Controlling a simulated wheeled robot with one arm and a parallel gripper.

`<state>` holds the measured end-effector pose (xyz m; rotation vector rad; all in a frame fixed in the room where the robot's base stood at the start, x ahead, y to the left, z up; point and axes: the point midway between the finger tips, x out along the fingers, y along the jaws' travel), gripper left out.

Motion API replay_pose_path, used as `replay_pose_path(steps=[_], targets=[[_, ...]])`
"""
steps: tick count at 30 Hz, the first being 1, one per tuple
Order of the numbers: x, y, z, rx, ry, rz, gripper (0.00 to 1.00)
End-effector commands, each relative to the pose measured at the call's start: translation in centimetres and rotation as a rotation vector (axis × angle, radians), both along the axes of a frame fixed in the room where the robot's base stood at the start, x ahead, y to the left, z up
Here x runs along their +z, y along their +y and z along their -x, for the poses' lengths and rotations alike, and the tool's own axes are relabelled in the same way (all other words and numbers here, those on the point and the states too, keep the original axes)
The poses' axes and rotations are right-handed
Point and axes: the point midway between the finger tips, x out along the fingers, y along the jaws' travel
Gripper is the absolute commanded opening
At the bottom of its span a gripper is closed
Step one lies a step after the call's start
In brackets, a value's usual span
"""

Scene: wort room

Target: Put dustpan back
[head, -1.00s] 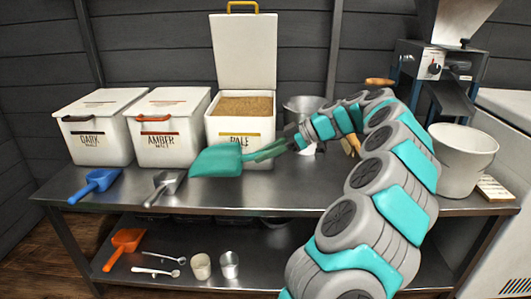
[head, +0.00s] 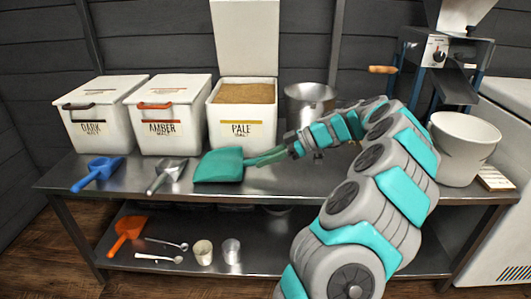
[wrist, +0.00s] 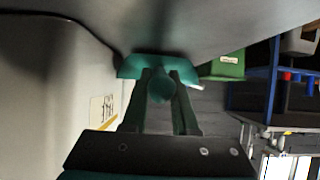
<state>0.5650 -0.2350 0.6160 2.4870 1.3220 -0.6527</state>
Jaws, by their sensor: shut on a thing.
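The teal dustpan (head: 219,166) has a broad flat pan and a handle pointing right. It is low over the steel table, in front of the bin labelled PALE. I cannot tell whether its underside touches the tabletop. My gripper (head: 279,153) comes in from the right and is shut on the handle. In the wrist view, the two dark green fingers of my gripper (wrist: 160,100) close on the handle, and part of the dustpan (wrist: 157,66) shows beyond them.
The steel table (head: 300,180) bears white bins marked DARK (head: 95,130), AMBER (head: 165,132) and PALE (head: 241,132), the last open with grain. A blue scoop (head: 97,173) and a metal scoop (head: 166,174) lie left of the dustpan. A metal pot (head: 310,102) and white bucket (head: 462,150) stand right.

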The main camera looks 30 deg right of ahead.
Motion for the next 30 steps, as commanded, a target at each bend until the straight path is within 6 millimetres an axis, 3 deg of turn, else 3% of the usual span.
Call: replay_pose_path(steps=[12, 13, 21, 30], targets=[[-0.37, 0.00, -0.01, -0.001, -0.001, -0.001, 0.00], [-0.37, 0.00, -0.01, 0.000, -0.002, 0.000, 0.29], [-0.39, 0.01, 0.00, -0.001, 0.000, 0.000, 0.59], [-0.39, -0.05, 0.03, 0.000, -0.001, 0.001, 0.62]])
